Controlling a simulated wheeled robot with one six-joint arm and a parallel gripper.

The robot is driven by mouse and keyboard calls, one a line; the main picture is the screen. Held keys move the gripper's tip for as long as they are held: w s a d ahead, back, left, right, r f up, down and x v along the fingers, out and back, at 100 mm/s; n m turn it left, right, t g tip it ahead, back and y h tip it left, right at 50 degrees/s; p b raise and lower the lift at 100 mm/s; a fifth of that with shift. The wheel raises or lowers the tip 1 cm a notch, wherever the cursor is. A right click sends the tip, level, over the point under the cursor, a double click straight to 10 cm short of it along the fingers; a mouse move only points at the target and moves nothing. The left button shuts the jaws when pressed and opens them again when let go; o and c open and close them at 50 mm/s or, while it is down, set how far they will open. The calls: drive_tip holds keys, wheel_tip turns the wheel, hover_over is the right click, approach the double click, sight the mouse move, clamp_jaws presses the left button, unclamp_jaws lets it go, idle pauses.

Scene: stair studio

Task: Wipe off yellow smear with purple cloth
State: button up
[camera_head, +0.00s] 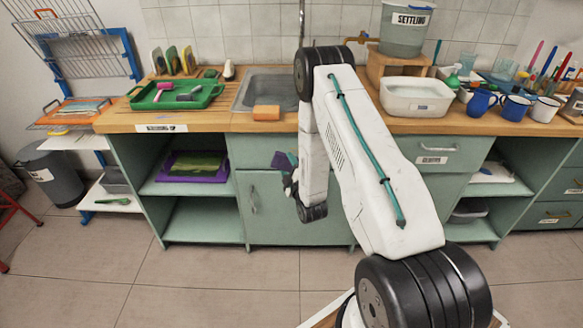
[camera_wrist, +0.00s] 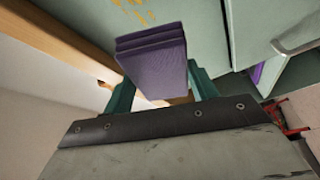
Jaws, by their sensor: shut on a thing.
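The purple cloth (camera_wrist: 152,58), a folded block, is held between the teal fingers of my gripper (camera_wrist: 162,88), which is shut on it. In the head view the cloth (camera_head: 282,161) and my gripper (camera_head: 289,172) are in front of the green cabinet, below the counter. The yellow smear (camera_wrist: 134,9) shows as several small patches on a pale green cabinet front at the top of the wrist view, beyond the cloth's end. I cannot tell whether the cloth touches that surface. The smear does not show in the head view.
The wooden counter edge (camera_head: 215,127) runs above my gripper. An orange sponge (camera_head: 266,113) lies by the sink (camera_head: 262,90). A door handle (camera_head: 253,199) sticks out left of my gripper. Open shelves with a purple tray (camera_head: 195,178) are further left. The tiled floor in front is clear.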

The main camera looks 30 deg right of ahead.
sight(289, 147)
drive_tip(key=shift+s+d+t, duration=0.3)
drive_tip(key=shift+s+d, duration=0.05)
drive_tip(key=shift+d, duration=0.15)
drive_tip(key=shift+w+d+r, duration=0.1)
drive_tip(key=shift+w+d, duration=0.45)
drive_tip(key=shift+w, duration=0.25)
drive_tip(key=shift+w+d+f, duration=0.1)
drive_tip(key=shift+w+d, duration=0.4)
drive_tip(key=shift+w, duration=0.3)
drive_tip(key=shift+w+d+r, duration=0.1)
drive_tip(key=shift+w+d, duration=0.45)
drive_tip(key=shift+w, duration=0.25)
drive_tip(key=shift+w+d, duration=0.55)
drive_tip(key=shift+w, duration=0.2)
drive_tip(key=shift+s+d, duration=3)
drive_tip(key=shift+d, duration=1.55)
drive_tip(key=shift+w+a, duration=0.65)
drive_tip(key=shift+a, duration=0.4)
drive_tip(key=shift+w+a, duration=0.7)
drive_tip(key=shift+a, duration=0.35)
drive_tip(key=shift+w+a, duration=0.65)
drive_tip(key=shift+a, duration=0.4)
drive_tip(key=shift+w+a, duration=1.05)
drive_tip(key=shift+a, duration=0.3)
